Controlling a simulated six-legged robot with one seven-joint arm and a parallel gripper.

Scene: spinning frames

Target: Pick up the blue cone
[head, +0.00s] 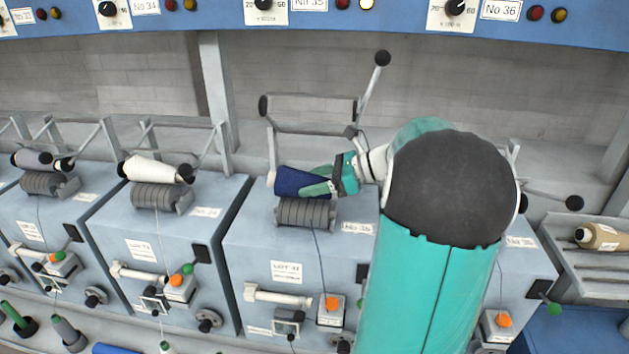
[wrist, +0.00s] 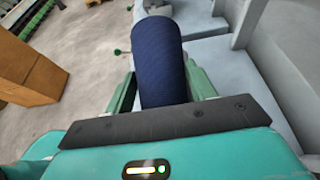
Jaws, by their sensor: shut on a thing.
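The blue cone (head: 291,182) is a dark navy wound package lying on its side above the grey ribbed roller (head: 305,213) of the middle machine. My gripper (head: 318,186) reaches it from the right, with green fingers on either side of it. In the wrist view the blue cone (wrist: 161,65) stands out between the two fingers of my gripper (wrist: 163,98), which is shut on it. I cannot tell whether the cone touches the roller. A dark thread runs down the machine front below it.
A white cone (head: 151,170) lies on the machine to the left. A blue panel with knobs (head: 330,20) runs along the top. An empty cradle arm (head: 372,85) rises behind the blue cone. A tan cone (head: 597,237) lies in a grey tray at the right.

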